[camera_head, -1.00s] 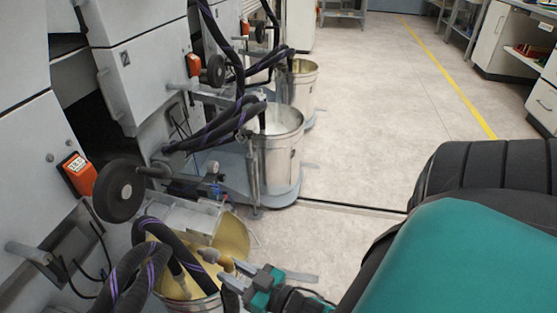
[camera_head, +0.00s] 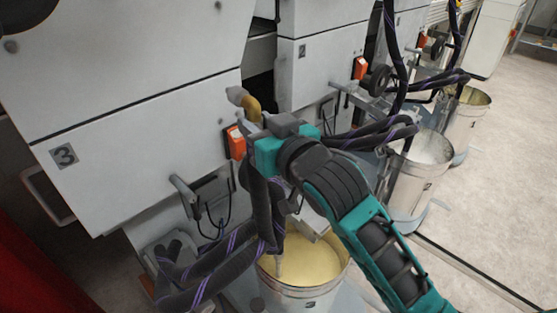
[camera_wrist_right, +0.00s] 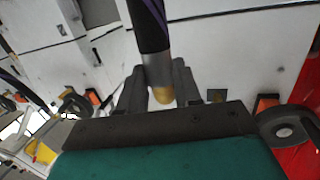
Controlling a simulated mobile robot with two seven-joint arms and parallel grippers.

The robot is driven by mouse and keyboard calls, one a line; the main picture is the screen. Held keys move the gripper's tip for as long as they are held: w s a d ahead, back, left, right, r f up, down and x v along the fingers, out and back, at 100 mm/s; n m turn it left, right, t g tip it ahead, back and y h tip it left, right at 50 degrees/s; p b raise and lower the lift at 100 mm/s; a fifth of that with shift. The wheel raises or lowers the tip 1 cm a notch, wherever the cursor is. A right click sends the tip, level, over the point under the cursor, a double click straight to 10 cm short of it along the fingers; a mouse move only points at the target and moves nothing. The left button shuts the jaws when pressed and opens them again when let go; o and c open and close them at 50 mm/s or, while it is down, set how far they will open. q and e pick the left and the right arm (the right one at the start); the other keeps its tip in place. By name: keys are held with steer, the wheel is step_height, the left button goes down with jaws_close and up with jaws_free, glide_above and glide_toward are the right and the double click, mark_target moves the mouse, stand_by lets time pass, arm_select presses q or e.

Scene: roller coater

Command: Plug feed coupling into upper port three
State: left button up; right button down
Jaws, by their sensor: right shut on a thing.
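The feed coupling (camera_head: 251,107) has a grey tip and a gold elbow, and it is held up in front of the machine front. My right gripper (camera_head: 259,129) is shut on it. The dark hose with purple stripes (camera_head: 263,205) hangs down from the grip. In the right wrist view the coupling (camera_wrist_right: 157,70) sits between the two grey fingers (camera_wrist_right: 160,88), with the hose leading upward. The panel labelled 3 (camera_head: 65,155) is at the left of the head view. I cannot make out upper port three in either view. My left gripper is not in view.
A bucket of yellow liquid (camera_head: 343,268) stands below my right arm, with hoses looped at its left. An orange box (camera_head: 235,142) is on the machine close to the gripper. Unit 2 (camera_head: 302,50) and more buckets stand to the right. Open floor lies at the far right.

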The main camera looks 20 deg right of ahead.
arm_select(q)
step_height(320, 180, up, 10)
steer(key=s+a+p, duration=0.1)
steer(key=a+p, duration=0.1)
steer(key=p, duration=1)
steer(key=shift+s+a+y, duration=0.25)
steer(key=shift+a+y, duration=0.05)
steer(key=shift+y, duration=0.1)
arm_select(e)
steer(key=w+r, duration=0.2)
steer(key=r, duration=1.4)
steer(key=w+r, duration=0.2)
steer(key=r, duration=1.4)
steer(key=shift+w+r+g, duration=0.35)
steer(key=shift+r+g, duration=0.05)
steer(key=shift+a, duration=0.15)
arm_select(q)
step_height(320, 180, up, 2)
steer(key=p, duration=0.2)
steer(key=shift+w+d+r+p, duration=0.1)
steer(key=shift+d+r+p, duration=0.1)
steer(key=shift+p, duration=0.1)
arm_select(e)
steer(key=w+a, duration=0.2)
steer(key=w, duration=0.3)
steer(key=shift+w+a, duration=0.2)
steer(key=shift+w, duration=0.1)
